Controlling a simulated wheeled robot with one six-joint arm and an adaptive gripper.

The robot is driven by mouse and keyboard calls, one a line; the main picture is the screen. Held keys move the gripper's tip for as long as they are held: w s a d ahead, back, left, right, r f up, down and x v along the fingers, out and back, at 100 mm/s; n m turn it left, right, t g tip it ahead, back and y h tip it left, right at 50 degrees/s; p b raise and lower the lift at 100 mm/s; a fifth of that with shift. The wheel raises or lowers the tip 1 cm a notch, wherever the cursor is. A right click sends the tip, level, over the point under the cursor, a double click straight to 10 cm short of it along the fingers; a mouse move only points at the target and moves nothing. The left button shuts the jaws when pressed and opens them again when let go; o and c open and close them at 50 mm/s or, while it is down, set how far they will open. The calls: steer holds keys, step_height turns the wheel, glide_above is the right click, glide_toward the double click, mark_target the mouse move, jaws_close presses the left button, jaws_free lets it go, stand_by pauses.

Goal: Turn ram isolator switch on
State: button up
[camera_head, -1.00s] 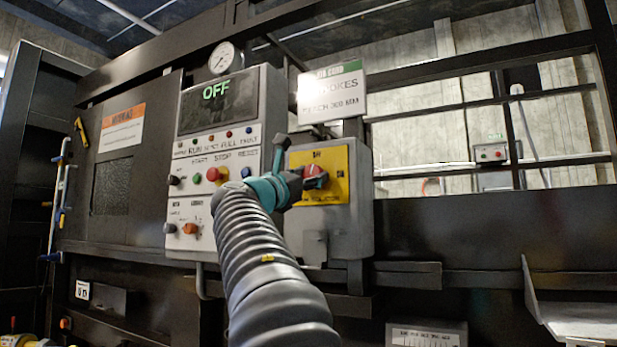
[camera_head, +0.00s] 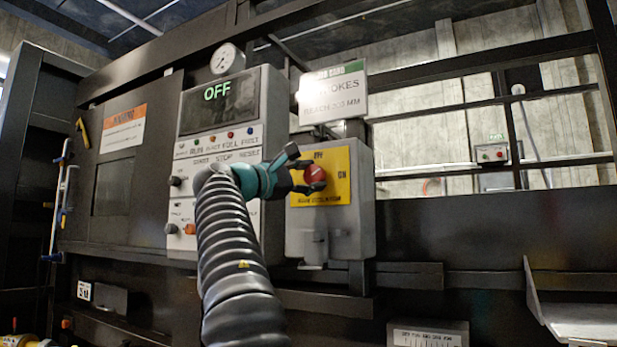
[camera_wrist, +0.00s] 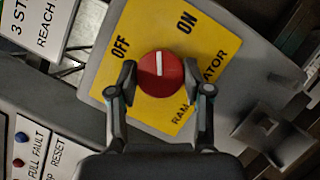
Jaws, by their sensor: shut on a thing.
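The ram isolator is a round red knob (camera_head: 315,173) on a yellow plate (camera_head: 338,157) on a grey box, marked OFF at the top and ON at the right. In the wrist view, the red knob (camera_wrist: 161,74) has a white mark pointing between the OFF and ON labels on the yellow plate (camera_wrist: 150,30). My gripper (camera_head: 309,178) reaches the knob from the left. In the wrist view, my gripper (camera_wrist: 160,78) has one finger on each side of the knob, shut on it.
Left of the isolator box stands a control panel (camera_head: 188,158) with buttons and a display (camera_head: 218,98) reading OFF. A white sign (camera_head: 333,95) stands above the box. A grey hasp-like bracket (camera_wrist: 275,135) sticks out beside the plate in the wrist view.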

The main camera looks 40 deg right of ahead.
steer(key=shift+s+r, duration=0.1)
stand_by(0.3)
steer(key=o, duration=1.1)
steer(key=shift+d, duration=0.1)
steer(key=shift+o, duration=0.2)
steer(key=shift+a, duration=0.25)
steer(key=v, duration=1.1)
steer(key=shift+a, duration=0.35)
